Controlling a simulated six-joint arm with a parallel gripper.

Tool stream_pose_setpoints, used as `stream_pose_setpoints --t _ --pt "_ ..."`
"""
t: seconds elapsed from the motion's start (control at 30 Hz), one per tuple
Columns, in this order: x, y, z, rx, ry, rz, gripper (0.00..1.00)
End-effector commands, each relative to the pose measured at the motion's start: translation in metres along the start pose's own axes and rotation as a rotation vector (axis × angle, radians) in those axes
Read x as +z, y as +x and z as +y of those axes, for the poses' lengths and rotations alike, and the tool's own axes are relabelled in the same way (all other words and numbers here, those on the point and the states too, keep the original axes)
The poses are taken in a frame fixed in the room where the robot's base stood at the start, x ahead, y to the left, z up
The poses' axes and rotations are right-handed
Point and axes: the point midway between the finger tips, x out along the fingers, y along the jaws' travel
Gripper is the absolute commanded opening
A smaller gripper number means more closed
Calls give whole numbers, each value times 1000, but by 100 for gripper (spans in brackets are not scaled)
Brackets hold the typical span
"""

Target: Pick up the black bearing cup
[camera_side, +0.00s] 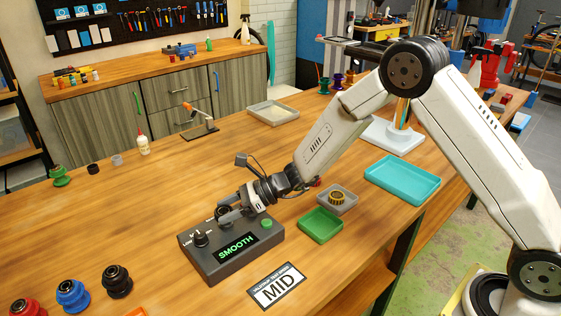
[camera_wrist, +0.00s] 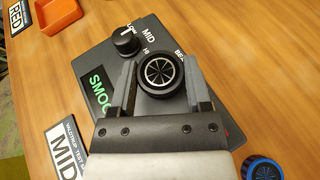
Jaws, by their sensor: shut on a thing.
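The black bearing cup (camera_wrist: 163,75) is a round, ribbed piece with a spoke-like pattern on its face. It sits between the two fingers of my gripper (camera_wrist: 160,84) in the wrist view, over the dark grey test box. In the side view my gripper (camera_side: 226,212) is low over the box's top, and its fingers and wrist partly hide the cup. My gripper is shut on the cup. I cannot tell whether the cup still touches the box. The test box (camera_side: 213,268) shows a green "SMOOTH" display, a black knob and a green button.
A MID card (camera_side: 277,286) lies in front of the box. A green tray (camera_side: 320,238), grey tray (camera_side: 351,207) and turquoise tray (camera_side: 402,194) lie to the right. Red, blue and black parts (camera_side: 117,282) stand at the front left. A blue round part (camera_wrist: 262,168) shows in the wrist view.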

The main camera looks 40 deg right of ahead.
Motion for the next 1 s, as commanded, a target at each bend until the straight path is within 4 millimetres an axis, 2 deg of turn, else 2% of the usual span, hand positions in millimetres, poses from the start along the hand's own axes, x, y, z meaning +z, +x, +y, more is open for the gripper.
stream_pose_setpoints --t 0.17,0.37,0.9,1.0 --pt "9 -3 0 -1 -2 -1 0" --pt "29 -12 0 -1 -3 -3 0" --pt "71 -68 37 -1 -2 -2 0" --pt "72 -82 49 -2 0 -1 0"
